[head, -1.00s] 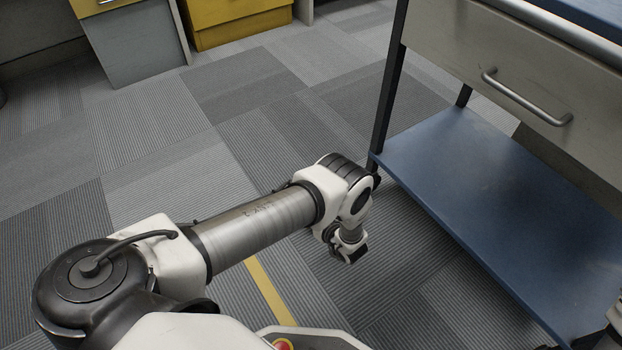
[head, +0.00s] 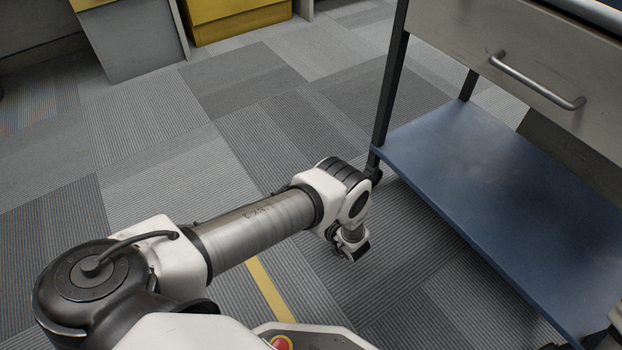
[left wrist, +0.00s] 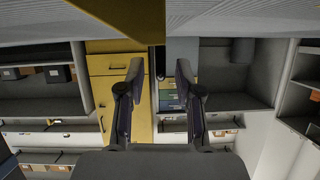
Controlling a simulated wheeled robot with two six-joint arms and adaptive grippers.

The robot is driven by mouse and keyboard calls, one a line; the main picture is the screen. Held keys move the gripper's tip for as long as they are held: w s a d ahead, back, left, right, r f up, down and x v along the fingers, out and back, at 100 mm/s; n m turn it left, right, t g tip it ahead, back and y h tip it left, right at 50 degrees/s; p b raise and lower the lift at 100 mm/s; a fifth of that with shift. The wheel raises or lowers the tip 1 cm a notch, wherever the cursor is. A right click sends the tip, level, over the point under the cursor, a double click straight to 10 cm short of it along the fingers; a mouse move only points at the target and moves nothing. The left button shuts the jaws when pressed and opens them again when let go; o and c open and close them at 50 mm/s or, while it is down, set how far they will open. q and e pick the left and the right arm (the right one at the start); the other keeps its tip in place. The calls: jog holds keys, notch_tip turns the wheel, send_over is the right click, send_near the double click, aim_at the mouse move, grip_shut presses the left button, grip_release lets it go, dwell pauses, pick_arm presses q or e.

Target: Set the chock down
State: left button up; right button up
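No chock can be made out for certain in the head view. My left gripper (head: 352,250) hangs low over the carpet, small and partly hidden by its own wrist, left of the blue cart. In the left wrist view the two dark fingers of my left gripper (left wrist: 159,68) stand apart, with cabinets showing through the gap. A broad dark-yellow shape (left wrist: 125,18) lies at the top of that view, past the fingertips; I cannot tell whether it is the chock. My right gripper is in neither view.
A cart with a blue lower shelf (head: 480,190) and a grey drawer (head: 480,40) stands right of my left arm. Yellow-and-grey cabinets (head: 235,22) line the back. Carpet (head: 200,130) between them is clear. A yellow floor stripe (head: 268,290) runs below the arm.

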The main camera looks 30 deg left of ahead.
pick_arm(q)
jog(key=p+v, duration=0.4)
jog(key=v, duration=0.8)
jog(key=s+a+r+m+t+h, duration=0.2)
jog(key=a+m+h, duration=0.3)
jog(key=a+m, duration=0.25)
jog(key=s+d+r+m+g+h, duration=0.1)
jog(key=s+d+r+g+h, duration=0.1)
jog(key=s, duration=0.5)
jog(key=s+d+r+m+g+h, duration=0.1)
jog(key=s+r+m+g+h, duration=0.1)
jog(key=s, duration=0.6)
jog(key=s+d+r+m+g+h, duration=0.2)
jog(key=s+r+h, duration=0.1)
jog(key=s, duration=0.4)
jog(key=shift+s+d+r+g+h, duration=0.3)
jog(key=shift+r+h, duration=0.1)
jog(key=shift+r, duration=0.35)
